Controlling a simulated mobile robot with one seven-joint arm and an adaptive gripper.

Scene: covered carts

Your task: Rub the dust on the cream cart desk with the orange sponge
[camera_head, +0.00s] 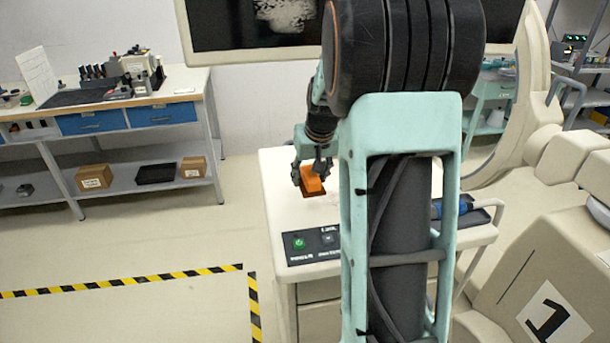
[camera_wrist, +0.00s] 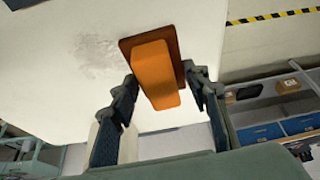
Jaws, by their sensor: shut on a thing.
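The orange sponge (camera_head: 312,181) has an orange block on top and a darker brown pad below. My gripper (camera_head: 312,168) is shut on it, over the left part of the cream cart desk (camera_head: 290,222). In the wrist view the sponge (camera_wrist: 158,75) sits between the two dark fingers (camera_wrist: 165,90). Its pad is at or just above the desk top (camera_wrist: 60,50); I cannot tell if it touches. A grey dust patch (camera_wrist: 95,52) lies on the desk beside the sponge, to its left in the wrist view. In the head view my arm hides much of the desk.
A control panel with a green button (camera_head: 299,243) is on the cart's front edge. A blue-handled thing (camera_head: 450,207) lies in a dark tray at the right. A workbench (camera_head: 110,100) stands at the left. Yellow-black tape (camera_head: 120,281) marks the floor.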

